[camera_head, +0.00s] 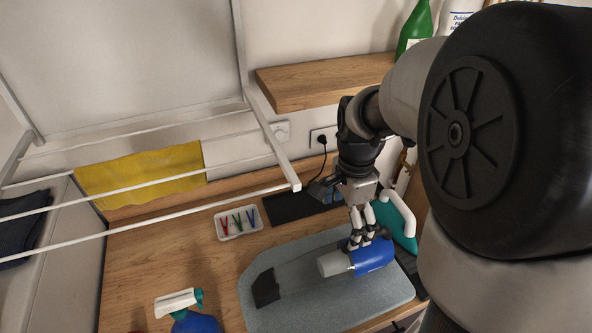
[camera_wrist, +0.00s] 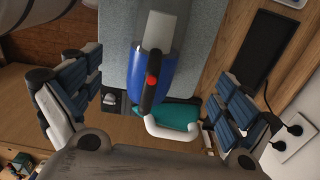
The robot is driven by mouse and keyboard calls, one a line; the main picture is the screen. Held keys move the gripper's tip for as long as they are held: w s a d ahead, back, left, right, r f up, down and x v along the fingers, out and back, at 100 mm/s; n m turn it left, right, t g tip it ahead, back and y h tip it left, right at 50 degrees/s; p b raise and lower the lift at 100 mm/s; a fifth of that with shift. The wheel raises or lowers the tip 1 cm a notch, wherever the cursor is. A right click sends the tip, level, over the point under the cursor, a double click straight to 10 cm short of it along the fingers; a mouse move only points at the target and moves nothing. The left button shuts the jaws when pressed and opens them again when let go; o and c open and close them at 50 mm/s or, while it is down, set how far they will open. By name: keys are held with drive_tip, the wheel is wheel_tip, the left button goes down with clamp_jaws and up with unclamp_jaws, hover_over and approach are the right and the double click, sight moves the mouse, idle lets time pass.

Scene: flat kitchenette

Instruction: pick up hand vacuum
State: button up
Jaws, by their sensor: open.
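The hand vacuum (camera_head: 375,255) has a blue body and a pale grey front part, and lies on a grey mat (camera_head: 300,315). In the wrist view the blue vacuum (camera_wrist: 137,68) shows its black handle and a red button, between the two fingers. My gripper (camera_head: 362,240) is open, pointing down, directly over the blue body. In the wrist view my gripper (camera_wrist: 152,95) has one finger on each side of the handle, with gaps visible. The head view does not show clearly whether the fingertips touch the vacuum.
A teal item with a white handle (camera_head: 393,212) stands close behind the vacuum; it also shows in the wrist view (camera_wrist: 180,113). A tray of pegs (camera_head: 239,223), a spray bottle (camera_head: 190,312) and a drying rack (camera_head: 200,232) with a yellow cloth (camera_head: 140,175) are to the left. A shelf (camera_head: 320,82) hangs behind.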

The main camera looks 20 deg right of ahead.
sight(339, 251)
wheel_tip(339, 251, down, 11)
drive_tip(key=b, duration=0.3)
drive_tip(key=shift+s+f+b, duration=0.2)
drive_tip(key=shift+f+b, duration=0.7)
drive_tip(key=shift+f, duration=1.8)
drive_tip(key=shift+r, duration=0.1)
drive_tip(key=c, duration=1.9)
